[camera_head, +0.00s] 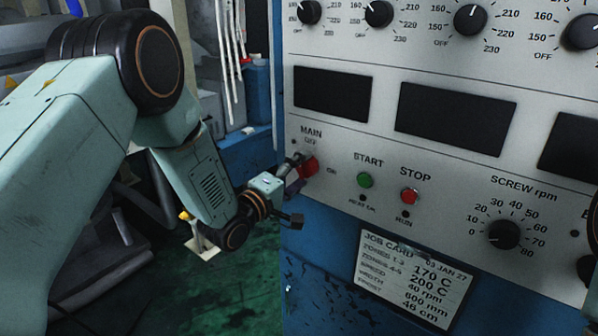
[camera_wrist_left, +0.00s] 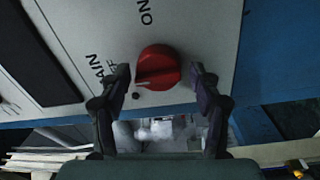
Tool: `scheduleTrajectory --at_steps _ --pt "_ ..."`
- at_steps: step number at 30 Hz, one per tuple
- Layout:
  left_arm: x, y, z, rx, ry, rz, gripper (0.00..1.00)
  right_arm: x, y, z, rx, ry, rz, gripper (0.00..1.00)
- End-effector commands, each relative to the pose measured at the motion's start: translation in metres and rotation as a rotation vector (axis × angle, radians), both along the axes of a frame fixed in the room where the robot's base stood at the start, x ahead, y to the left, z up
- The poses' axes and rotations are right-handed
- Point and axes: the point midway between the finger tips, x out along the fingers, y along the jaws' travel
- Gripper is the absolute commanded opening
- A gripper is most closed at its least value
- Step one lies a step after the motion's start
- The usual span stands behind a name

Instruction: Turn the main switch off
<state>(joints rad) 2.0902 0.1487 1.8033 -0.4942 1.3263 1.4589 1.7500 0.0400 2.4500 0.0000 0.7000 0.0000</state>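The main switch is a red round knob (camera_head: 310,167) on the grey control panel, below the MAIN and OFF lettering, with ON to its right. In the left wrist view the knob (camera_wrist_left: 160,66) shows between my fingers, with a pale line near its lower left edge, on the side of the OFF lettering. My left gripper (camera_head: 296,168) is at the knob. Its fingers (camera_wrist_left: 161,77) are apart, one on each side of the knob, with visible gaps. The left finger partly covers the OFF lettering. My right gripper is not in view.
A green START button (camera_head: 365,180) and a red STOP button (camera_head: 410,196) are to the right of the switch. A screw rpm dial (camera_head: 503,234) is further right. A job card (camera_head: 415,279) hangs below. Dark displays (camera_head: 331,94) are above. Green floor lies to the left.

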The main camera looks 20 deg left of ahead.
Motion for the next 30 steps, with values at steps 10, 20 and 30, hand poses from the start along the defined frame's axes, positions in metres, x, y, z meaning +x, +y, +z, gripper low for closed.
scheduleTrajectory --at_steps 10,20,30 --pt "-0.001 0.001 0.001 0.000 -0.003 0.000 0.69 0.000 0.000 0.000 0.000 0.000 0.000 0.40" --pt "-0.046 0.018 -0.001 -0.004 0.001 0.004 0.69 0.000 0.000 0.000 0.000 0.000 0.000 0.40" --pt "-0.098 0.037 -0.003 -0.003 -0.002 0.004 0.69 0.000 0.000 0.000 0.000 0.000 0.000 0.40"
